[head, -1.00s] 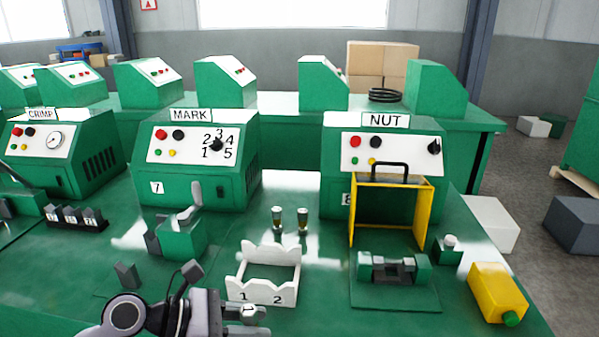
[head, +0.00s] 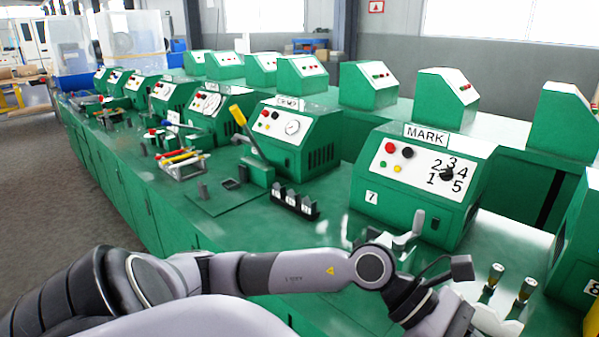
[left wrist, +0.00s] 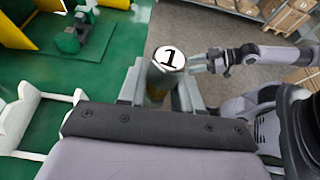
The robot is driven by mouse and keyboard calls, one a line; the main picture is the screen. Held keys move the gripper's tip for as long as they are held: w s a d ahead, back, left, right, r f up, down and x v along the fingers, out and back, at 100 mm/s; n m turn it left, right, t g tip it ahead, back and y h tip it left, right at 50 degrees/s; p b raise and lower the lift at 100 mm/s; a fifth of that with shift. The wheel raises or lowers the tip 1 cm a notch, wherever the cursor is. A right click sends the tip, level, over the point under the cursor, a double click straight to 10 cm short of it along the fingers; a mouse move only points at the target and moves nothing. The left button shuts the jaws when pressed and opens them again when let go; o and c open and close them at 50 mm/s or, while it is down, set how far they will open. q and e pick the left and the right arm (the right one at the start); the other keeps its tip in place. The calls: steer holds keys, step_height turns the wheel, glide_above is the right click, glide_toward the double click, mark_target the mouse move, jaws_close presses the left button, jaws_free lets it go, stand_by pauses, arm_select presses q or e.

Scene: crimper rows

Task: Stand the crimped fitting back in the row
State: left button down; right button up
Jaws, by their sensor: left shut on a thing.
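My left gripper (left wrist: 160,92) is shut on the fitting (left wrist: 169,58). The fitting shows a round white top marked 1 between the fingers in the left wrist view; its lower part is mostly hidden. The white notched rack (left wrist: 45,97) is left of the gripper there, apart from it, and partly cut off.
The MARK machine (head: 425,185) stands behind the rack, with a grey-levered device (head: 405,245) before it. A CRIMP machine (head: 292,135), a yellow-handled press (head: 256,165) and a black numbered holder (head: 295,202) are farther left. Cardboard boxes (left wrist: 285,15) stand beyond the bench.

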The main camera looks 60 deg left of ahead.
arm_select(q)
steer(key=shift+m+g, duration=0.8)
steer(key=shift+g, duration=0.1)
steer(key=s+d+r, duration=0.2)
steer(key=d, duration=0.1)
steer(key=shift+s, duration=0.25)
